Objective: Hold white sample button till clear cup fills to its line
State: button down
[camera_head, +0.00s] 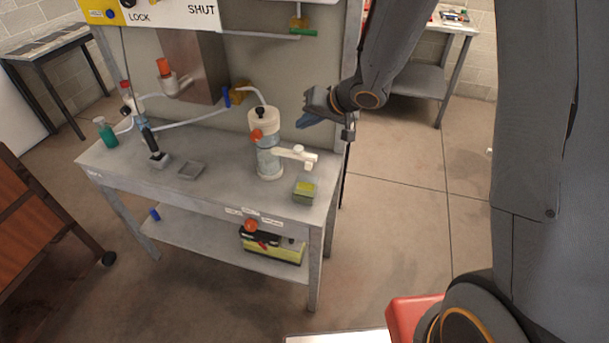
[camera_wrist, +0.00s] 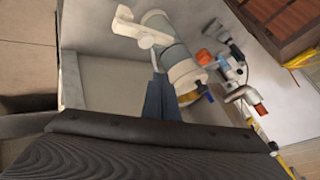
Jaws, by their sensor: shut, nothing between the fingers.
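A clear canister (camera_head: 268,160) with a white cap, black top knob and orange side knob stands at the right of the bench. A white spout-like arm (camera_head: 296,154) juts from its right side. In the wrist view, the arm (camera_wrist: 128,24) has a round white piece (camera_wrist: 146,42) that may be the sample button. I cannot pick out a separate clear cup or its fill line. My gripper (camera_head: 303,122) is right of and above the canister, apart from it in the head view. Its blue fingers are shut and empty, and in the wrist view (camera_wrist: 157,98) they overlap the canister's edge.
Pipes and a panel rise behind. Open floor (camera_head: 400,210) lies to the right.

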jog(key=s+d+f+h+b, duration=0.1)
jog(key=s+d+h+b, duration=0.2)
jog(key=d, duration=0.4)
jog(key=s+d+f+h+b, duration=0.2)
jog(key=s+d+h+b, duration=0.1)
jog(key=d, duration=0.3)
jog(key=s+d+f+g+b, duration=0.2)
jog(key=s+g, duration=0.3)
jog(key=s, duration=1.1)
jog(key=shift+f+b, duration=0.5)
jog(key=shift+b, duration=0.15)
